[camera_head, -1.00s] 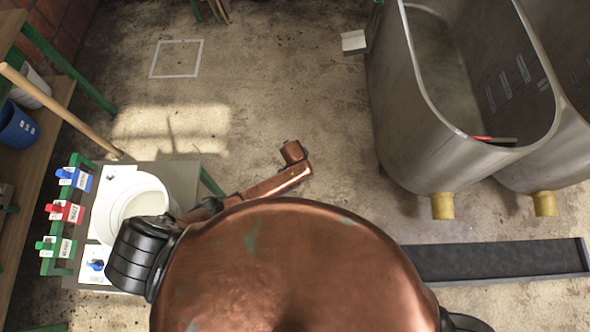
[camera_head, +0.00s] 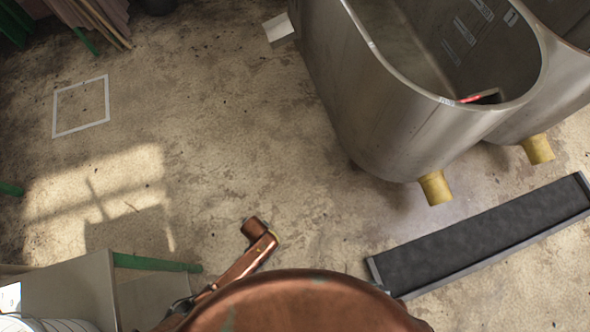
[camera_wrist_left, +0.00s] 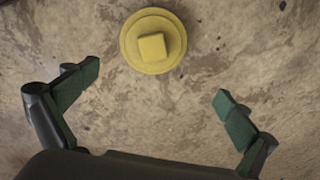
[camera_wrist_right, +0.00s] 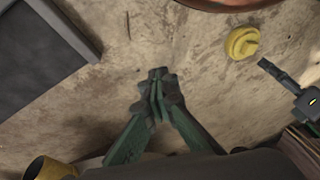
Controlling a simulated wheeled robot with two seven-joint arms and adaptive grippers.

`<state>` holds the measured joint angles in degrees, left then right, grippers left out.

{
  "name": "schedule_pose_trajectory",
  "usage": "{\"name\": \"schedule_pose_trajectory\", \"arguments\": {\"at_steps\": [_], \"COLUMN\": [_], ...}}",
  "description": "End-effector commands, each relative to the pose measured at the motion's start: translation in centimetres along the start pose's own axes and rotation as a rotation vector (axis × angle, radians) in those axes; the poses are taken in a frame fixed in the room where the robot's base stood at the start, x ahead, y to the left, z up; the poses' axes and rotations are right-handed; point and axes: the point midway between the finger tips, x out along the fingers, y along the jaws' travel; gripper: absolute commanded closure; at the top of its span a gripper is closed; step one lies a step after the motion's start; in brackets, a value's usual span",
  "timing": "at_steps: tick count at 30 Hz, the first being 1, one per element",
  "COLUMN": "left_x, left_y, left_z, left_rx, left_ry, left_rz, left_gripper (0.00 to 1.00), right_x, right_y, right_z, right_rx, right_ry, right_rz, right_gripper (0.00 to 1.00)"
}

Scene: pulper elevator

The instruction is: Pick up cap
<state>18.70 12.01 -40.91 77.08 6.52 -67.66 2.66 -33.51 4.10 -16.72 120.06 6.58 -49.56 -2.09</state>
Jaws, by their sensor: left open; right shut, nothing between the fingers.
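The cap is a round yellow disc with a square knob on top. It lies on the concrete floor in the left wrist view (camera_wrist_left: 153,41), ahead of my open left gripper (camera_wrist_left: 158,82). The cap is beyond the fingertips and nothing is between them. In the right wrist view the cap (camera_wrist_right: 242,42) is at the upper right, with part of my left gripper (camera_wrist_right: 290,85) close beside it. My right gripper (camera_wrist_right: 158,80) is shut and empty, apart from the cap, over bare floor. The head view shows neither the cap nor the grippers.
Large grey metal tanks (camera_head: 390,130) with yellow outlets (camera_head: 435,187) stand at the upper right. A long dark tray (camera_head: 480,235) lies on the floor below them. A grey table (camera_head: 70,290) is at the lower left.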

Motion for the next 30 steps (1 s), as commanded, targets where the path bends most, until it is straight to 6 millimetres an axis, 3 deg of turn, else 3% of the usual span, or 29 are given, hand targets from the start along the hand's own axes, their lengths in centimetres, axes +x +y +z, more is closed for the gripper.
{"name": "schedule_pose_trajectory", "arguments": {"at_steps": [1,6,13,21,30], "left_x": [2.9,5.4,5.7,8.0,9.1], "left_y": [1.0,1.8,1.9,2.0,1.9], "left_z": [1.0,1.9,2.0,2.2,2.1], "left_rx": [0.0,0.001,0.001,0.002,0.002], "left_ry": [-0.02,-0.038,-0.039,-0.044,-0.042], "left_rz": [0.019,0.036,0.037,0.038,0.038], "left_gripper": [0.0,0.0,0.0,0.0,0.0], "right_x": [0.5,-0.9,-1.6,1.2,2.8], "right_y": [-0.1,-0.8,-0.9,-1.5,-1.1], "right_z": [0.0,-1.7,-2.4,-3.1,-3.0], "right_rx": [0.006,0.01,0.011,0.023,0.017], "right_ry": [-0.002,0.018,0.031,0.121,0.181], "right_rz": [-0.009,-0.026,-0.033,-0.055,-0.051], "right_gripper": [1.0,1.0,1.0,1.0,1.0]}}
